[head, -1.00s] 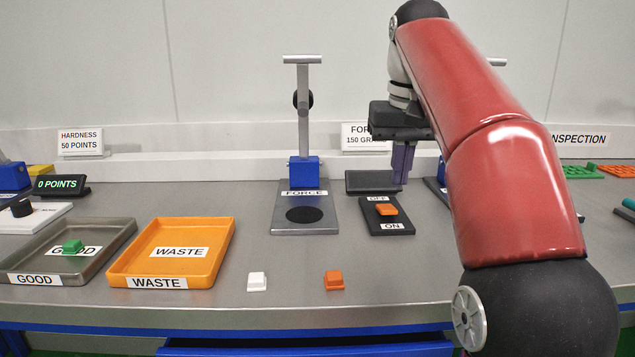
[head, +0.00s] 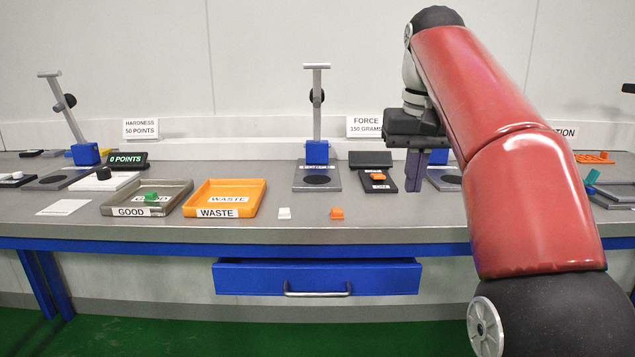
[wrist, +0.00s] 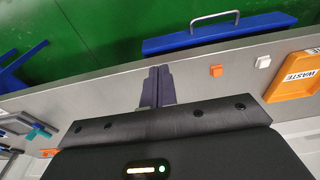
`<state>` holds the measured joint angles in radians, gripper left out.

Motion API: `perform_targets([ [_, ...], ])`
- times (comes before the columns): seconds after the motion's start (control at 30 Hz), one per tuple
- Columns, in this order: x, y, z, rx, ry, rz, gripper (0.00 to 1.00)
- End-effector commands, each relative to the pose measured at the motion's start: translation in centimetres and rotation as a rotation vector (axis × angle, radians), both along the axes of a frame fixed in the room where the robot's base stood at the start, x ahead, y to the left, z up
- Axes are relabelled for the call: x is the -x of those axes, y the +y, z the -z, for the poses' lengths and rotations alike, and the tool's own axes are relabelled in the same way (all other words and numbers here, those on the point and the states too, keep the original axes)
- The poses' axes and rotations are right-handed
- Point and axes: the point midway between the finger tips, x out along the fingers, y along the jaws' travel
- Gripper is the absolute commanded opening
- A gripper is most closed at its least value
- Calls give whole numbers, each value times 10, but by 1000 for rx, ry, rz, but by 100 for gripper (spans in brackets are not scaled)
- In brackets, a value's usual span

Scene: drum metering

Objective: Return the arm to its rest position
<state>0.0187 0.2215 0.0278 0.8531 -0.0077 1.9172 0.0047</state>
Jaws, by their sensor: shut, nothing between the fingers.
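My red arm reaches up from the lower right of the head view. My gripper (head: 414,190) points down at the right of the force station, apart from the things on the bench. Its fingers are together with nothing between them.
The bench (head: 400,222) holds a GOOD tray (head: 113,205) with a green piece (head: 150,197), an orange WASTE tray (head: 258,208), a white piece (head: 285,213), an orange piece (head: 337,213) and a force stand (head: 317,152). A blue drawer (head: 317,278) is below the bench's front edge.

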Motion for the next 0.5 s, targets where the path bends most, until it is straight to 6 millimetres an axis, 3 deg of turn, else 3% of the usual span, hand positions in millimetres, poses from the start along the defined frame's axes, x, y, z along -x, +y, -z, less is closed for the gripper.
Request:
perform_targets([
  [0.5, 28, 1, 15, 4, -55, -1, 0],
])
